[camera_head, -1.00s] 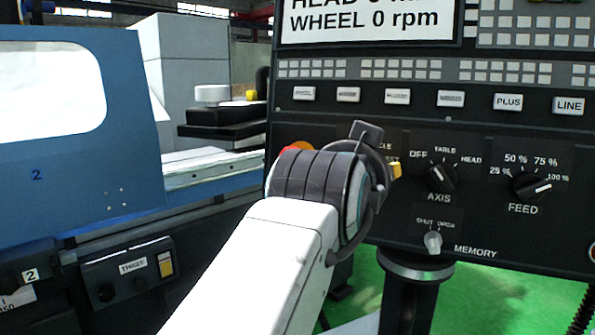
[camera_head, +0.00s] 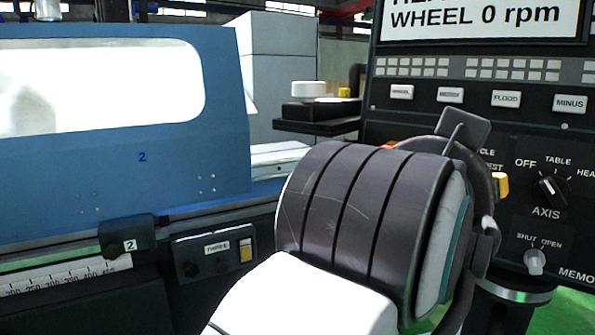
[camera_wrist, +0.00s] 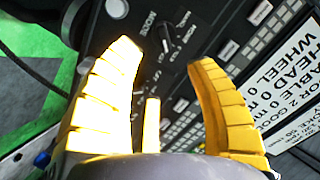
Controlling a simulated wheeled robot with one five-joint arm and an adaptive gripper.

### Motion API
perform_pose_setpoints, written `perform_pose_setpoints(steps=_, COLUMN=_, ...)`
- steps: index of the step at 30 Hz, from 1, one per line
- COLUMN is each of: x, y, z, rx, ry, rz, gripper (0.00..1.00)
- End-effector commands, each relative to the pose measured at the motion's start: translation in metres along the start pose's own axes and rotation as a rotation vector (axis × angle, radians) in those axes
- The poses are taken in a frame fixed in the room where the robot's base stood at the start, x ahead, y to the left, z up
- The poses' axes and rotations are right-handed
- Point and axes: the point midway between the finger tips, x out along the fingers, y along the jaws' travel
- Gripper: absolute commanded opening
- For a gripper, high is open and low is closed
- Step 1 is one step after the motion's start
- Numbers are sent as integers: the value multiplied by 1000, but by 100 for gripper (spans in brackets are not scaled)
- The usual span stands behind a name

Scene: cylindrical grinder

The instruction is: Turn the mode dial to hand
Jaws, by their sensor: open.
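No dial marked mode is readable there.
A blue machine door (camera_head: 120,160) is at left. A small box labelled THREE (camera_head: 215,255) sits low beside my arm.

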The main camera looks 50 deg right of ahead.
Motion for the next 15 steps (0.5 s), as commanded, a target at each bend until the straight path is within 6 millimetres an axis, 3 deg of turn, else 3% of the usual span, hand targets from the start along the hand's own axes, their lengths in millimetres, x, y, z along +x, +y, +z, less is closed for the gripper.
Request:
perform_pose_setpoints(steps=6, x=-11, y=0, z=0, rx=0, ry=0, rz=0, gripper=50)
perform_pose_setpoints(steps=15, x=-12, y=0, z=0, rx=0, ry=0, rz=0, gripper=50)
